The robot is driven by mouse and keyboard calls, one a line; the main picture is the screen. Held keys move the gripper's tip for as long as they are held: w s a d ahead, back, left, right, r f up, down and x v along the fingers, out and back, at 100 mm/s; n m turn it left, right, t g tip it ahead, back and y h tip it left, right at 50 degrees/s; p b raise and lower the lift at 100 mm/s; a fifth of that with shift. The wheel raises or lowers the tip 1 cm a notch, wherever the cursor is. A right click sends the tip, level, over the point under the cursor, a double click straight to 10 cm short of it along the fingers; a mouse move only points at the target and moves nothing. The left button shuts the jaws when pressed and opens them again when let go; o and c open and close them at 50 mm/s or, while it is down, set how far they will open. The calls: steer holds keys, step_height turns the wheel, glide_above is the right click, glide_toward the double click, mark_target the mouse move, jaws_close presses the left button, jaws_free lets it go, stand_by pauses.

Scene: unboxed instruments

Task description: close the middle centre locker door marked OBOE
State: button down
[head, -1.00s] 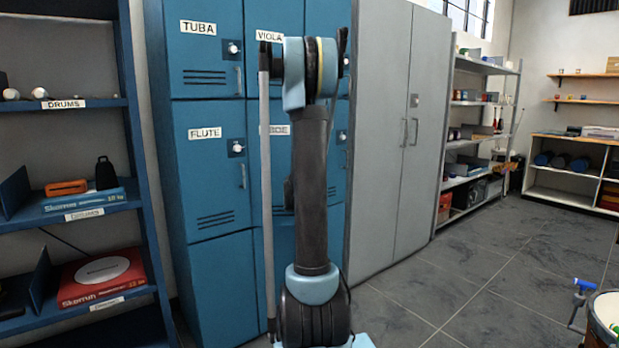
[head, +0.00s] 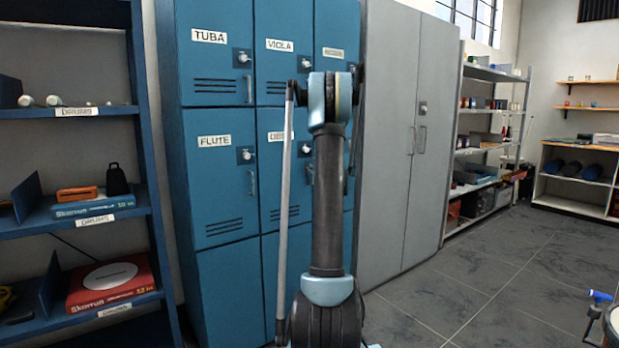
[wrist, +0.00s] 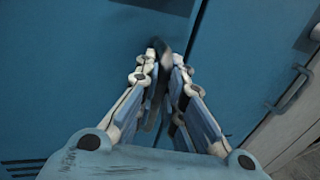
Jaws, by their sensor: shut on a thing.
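The OBOE door (head: 270,190) is the blue middle-row door in the centre column. In the head view it looks about flush with its neighbours, but my arm covers part of it, so a small gap cannot be ruled out. Its label (head: 275,135) is partly hidden. Its lock (head: 305,148) and part of its handle (head: 309,174) show beside my arm. In the wrist view my gripper (wrist: 164,58) is at a blue door, its fingers closed around a dark piece that looks like the door's handle. The head view hides my gripper behind my arm.
The FLUTE door (head: 215,190) is left, TUBA (head: 210,65) and VIOLA (head: 281,70) above, all looking shut. A grey cabinet (head: 390,150) stands right of the lockers and a blue shelf (head: 90,215) left. Open floor (head: 490,270) lies to the right.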

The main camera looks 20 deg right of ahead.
steer(key=shift+w+d+r, duration=0.25)
steer(key=shift+w, duration=0.1)
steer(key=c, duration=1.7)
jaws_free()
steer(key=shift+w, duration=0.1)
steer(key=shift+a, duration=0.2)
steer(key=shift+a, duration=0.1)
steer(key=shift+f, duration=0.1)
steer(key=s, duration=1.2)
steer(key=shift+d+f, duration=0.15)
steer(key=shift+d, duration=0.2)
